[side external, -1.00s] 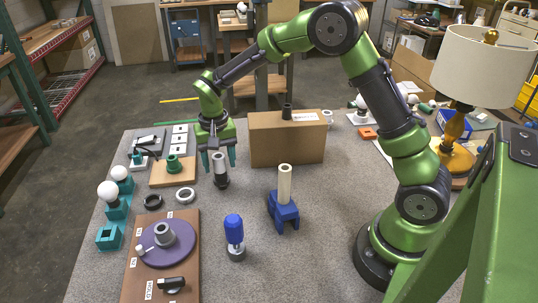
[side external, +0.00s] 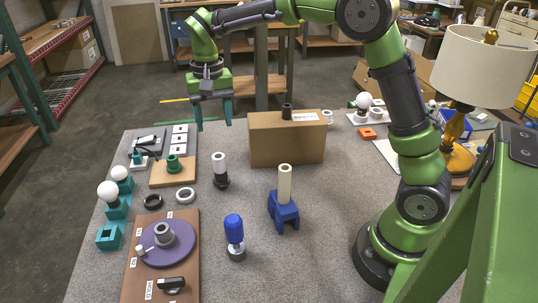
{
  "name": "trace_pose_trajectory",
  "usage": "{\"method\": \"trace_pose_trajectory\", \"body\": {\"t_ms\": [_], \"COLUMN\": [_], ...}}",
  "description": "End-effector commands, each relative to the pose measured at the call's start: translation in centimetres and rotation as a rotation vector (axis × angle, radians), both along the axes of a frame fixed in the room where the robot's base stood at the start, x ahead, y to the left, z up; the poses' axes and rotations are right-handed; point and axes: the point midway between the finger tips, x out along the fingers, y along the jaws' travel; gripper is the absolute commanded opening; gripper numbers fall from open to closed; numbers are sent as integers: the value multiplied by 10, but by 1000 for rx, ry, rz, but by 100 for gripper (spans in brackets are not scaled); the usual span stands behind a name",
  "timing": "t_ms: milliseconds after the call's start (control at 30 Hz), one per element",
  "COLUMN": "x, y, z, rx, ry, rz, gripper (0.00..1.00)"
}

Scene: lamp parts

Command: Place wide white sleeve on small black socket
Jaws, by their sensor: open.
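The wide white sleeve (side external: 219,164) stands upright with its lower end on the small black socket (side external: 221,182), on the grey table left of the cardboard box. The sleeve's top is open and dark inside. How deeply it sits on the socket cannot be told. My gripper (side external: 213,114) is open and empty, well above the sleeve, with its fingers pointing down and apart from it.
A cardboard box (side external: 280,142) with a black part (side external: 286,111) on top is nearby. A blue holder (side external: 283,210) bears a narrow cream tube (side external: 285,182). A blue-capped part (side external: 234,232), black ring (side external: 153,201), white ring (side external: 185,195) and purple disc (side external: 163,252) stand around.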

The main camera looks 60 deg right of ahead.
Motion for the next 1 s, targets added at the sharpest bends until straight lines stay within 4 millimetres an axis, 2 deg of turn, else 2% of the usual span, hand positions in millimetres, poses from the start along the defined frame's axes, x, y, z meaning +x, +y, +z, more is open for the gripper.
{"method": "trace_pose_trajectory", "body": {"t_ms": [167,300,467,600,700,833,1000], "x": [-25,-70,-127,-173,-196,-215,-222], "y": [-2,-4,-4,-4,-3,-3,-3], "z": [28,56,72,71,64,55,50], "rx": [24,60,87,96,95,90,88], "ry": [-72,-190,-346,-478,-556,-620,-648], "rz": [38,100,169,215,238,256,263], "gripper": [59,59,59,59,59,59,59]}}
